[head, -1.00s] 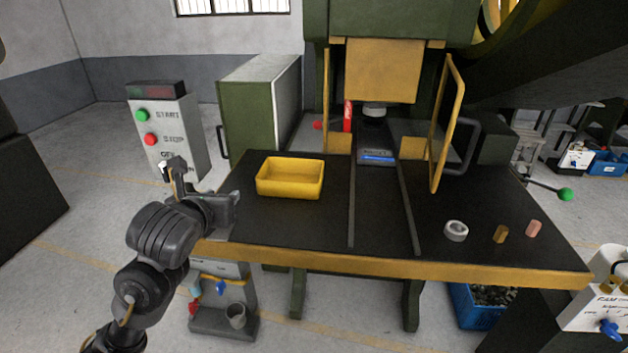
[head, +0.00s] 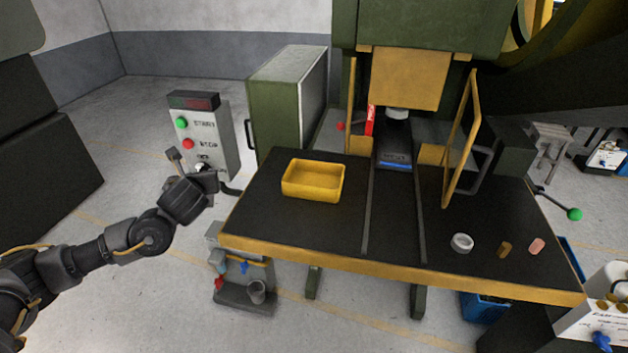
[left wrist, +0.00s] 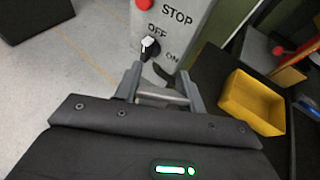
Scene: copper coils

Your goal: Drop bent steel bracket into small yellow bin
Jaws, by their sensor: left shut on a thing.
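The small yellow bin (head: 313,193) stands upright on the dark press table, toward its left side; it also shows at the right of the left wrist view (left wrist: 250,108). It looks empty in the head view. My left gripper (head: 202,169) is left of the table's left edge, in front of the control box. In the left wrist view, my left gripper (left wrist: 160,82) is shut on a grey metal piece, which looks like the bent steel bracket (left wrist: 162,96). Its bend is hard to make out. My right gripper is not in view.
The control box (head: 208,137) with green and red buttons stands close behind my left gripper. The yellow guard frame (head: 462,140) rises right of the bin. The surface around the bin is clear.

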